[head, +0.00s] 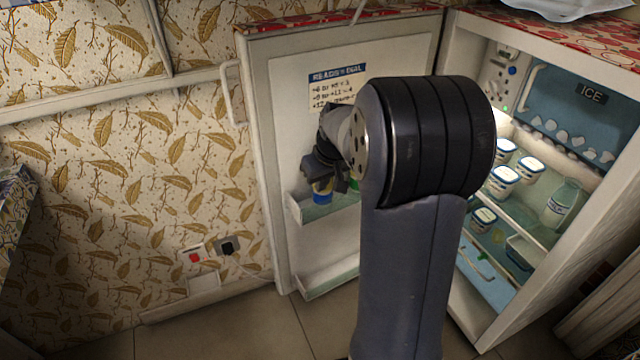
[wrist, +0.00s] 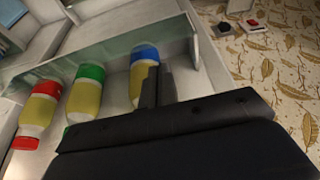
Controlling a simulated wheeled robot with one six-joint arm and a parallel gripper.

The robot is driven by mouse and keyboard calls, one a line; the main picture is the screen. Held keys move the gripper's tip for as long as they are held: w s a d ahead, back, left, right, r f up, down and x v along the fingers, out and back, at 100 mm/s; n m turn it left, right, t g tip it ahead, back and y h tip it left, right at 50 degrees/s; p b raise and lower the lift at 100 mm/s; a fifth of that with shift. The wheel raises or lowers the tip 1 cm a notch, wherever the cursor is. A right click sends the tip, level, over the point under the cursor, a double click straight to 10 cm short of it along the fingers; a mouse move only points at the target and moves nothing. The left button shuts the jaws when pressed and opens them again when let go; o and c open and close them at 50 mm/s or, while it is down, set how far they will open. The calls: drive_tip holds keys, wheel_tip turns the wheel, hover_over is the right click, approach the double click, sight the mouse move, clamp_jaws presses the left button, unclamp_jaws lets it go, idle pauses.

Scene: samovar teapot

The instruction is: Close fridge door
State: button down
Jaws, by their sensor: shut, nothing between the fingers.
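The fridge door (head: 285,150) stands wide open on the left of the fridge body (head: 590,210), its inner side with shelves facing me. My gripper (head: 318,180) is at the inner side of the door, just above the upper door shelf (head: 330,212). In the wrist view my gripper's fingers (wrist: 158,85) are together and empty, close to a bottle with a blue cap (wrist: 144,72). I cannot tell whether they touch it. My arm hides part of the door and the hinge side.
Bottles with a green cap (wrist: 82,95) and a red cap (wrist: 40,108) stand in the same door shelf. White tubs (head: 503,180) and a glass jar (head: 562,203) sit inside the fridge. A wallpapered wall (head: 120,200) with a socket and plug (head: 228,246) is left of the door.

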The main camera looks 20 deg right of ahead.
sight(318, 195)
drive_tip(key=b+x, duration=0.1)
drive_tip(key=x, duration=0.4)
drive_tip(key=shift+w+a+f+b, duration=0.1)
drive_tip(key=shift+f+b, duration=0.25)
drive_tip(key=shift+f, duration=0.05)
